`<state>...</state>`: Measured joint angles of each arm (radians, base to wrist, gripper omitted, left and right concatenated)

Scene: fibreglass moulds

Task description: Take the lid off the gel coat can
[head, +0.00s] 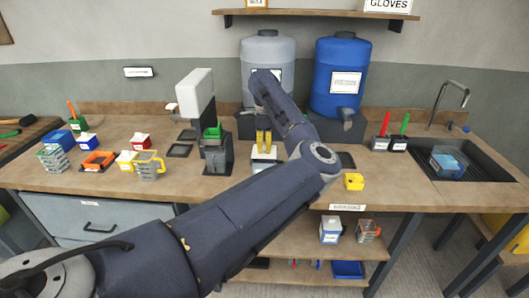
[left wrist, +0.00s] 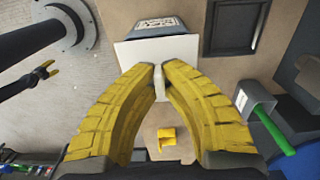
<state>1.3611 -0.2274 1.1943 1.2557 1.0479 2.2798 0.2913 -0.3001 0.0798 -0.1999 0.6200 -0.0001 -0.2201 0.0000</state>
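The gel coat can (head: 258,167) stands on the bench below my left gripper, mostly hidden by it and my arm. Its pale square lid (head: 268,153) is over it, and fills the upper middle of the left wrist view (left wrist: 150,52). I cannot tell if the lid touches the can. My left gripper (head: 263,145) points down, and its yellow fingertips (left wrist: 160,72) are close together on a small white knob (left wrist: 159,85) on the lid. A small dark part with yellow prongs, possibly my right gripper (left wrist: 43,74), shows in the left wrist view, too small to read.
Behind are a grey drum (head: 268,55) and a blue drum (head: 340,65). A dark stand with a white container (head: 195,92) is left of the can. A yellow block (head: 354,181) lies to the right, near the front edge.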

